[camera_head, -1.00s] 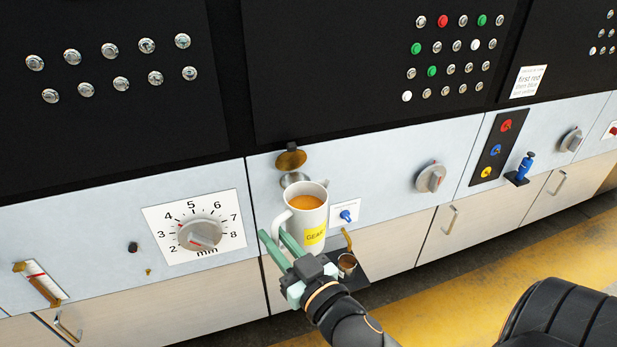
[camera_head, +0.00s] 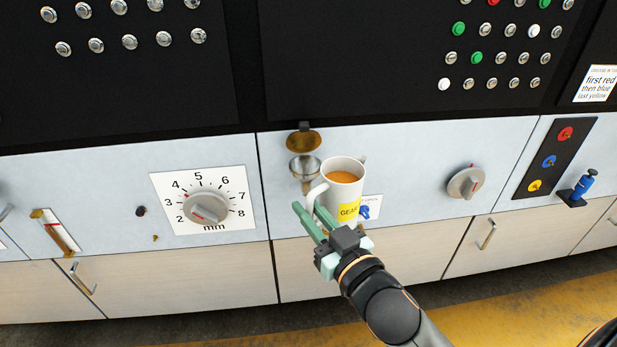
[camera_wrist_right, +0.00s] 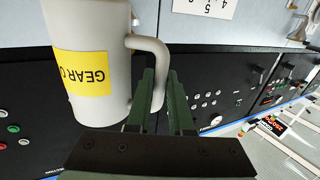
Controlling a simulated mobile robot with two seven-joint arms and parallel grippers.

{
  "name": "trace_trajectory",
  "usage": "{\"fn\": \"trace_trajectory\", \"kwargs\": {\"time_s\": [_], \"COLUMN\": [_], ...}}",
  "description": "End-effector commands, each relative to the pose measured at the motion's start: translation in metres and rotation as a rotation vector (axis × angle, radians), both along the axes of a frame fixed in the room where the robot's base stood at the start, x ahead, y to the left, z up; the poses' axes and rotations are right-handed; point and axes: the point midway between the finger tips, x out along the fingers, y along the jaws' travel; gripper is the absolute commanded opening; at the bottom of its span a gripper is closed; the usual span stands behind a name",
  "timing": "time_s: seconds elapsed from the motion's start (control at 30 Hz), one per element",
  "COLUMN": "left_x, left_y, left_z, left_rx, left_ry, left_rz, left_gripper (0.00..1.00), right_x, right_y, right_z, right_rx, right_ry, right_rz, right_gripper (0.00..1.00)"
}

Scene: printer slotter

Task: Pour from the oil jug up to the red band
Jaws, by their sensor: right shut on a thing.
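The oil jug (camera_head: 347,205) is white with a yellow "GEAR" label and orange oil inside. It stands upright, just right of the metal funnel (camera_head: 304,168) under an open brass lid (camera_head: 304,141). My right gripper (camera_head: 312,218) is shut on the jug's handle (camera_wrist_right: 150,75), which shows between the fingers in the right wrist view. A slanted sight gauge (camera_head: 62,236) at the left has a reddish mark; its oil level is too small to tell. No oil stream shows. My left gripper is not in view.
A dial (camera_head: 205,207) marked in mm is left of the funnel. A blue valve knob (camera_head: 365,212) is partly behind the jug. A grey knob (camera_head: 466,182) and a blue lever (camera_head: 583,185) are further right. Cabinet doors lie below.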

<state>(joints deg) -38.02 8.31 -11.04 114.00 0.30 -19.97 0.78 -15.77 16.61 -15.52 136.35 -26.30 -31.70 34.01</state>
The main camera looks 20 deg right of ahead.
Motion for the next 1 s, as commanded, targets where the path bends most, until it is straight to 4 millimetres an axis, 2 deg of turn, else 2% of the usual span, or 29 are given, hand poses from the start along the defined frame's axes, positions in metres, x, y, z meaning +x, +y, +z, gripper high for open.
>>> {"fn": "trace_trajectory", "kwargs": {"time_s": [0.03, 0.3, 0.53, 0.73, 1.0], "left_x": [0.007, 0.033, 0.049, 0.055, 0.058], "left_y": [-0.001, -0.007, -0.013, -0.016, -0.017], "left_z": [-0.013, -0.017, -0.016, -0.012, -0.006], "left_rx": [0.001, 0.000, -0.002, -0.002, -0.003], "left_ry": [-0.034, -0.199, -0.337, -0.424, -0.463], "left_rz": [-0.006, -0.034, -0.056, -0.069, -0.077], "left_gripper": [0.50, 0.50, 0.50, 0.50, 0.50], "right_x": [0.006, 0.024, 0.028, 0.026, 0.023], "right_y": [0.005, 0.032, 0.056, 0.072, 0.080], "right_z": [-0.014, -0.038, -0.058, -0.068, -0.068], "right_rx": [-0.006, -0.013, -0.015, -0.016, -0.014], "right_ry": [-0.014, -0.016, -0.015, -0.014, -0.012], "right_rz": [0.029, 0.190, 0.342, 0.446, 0.498], "right_gripper": [0.00, 0.00, 0.00, 0.00, 0.00]}}
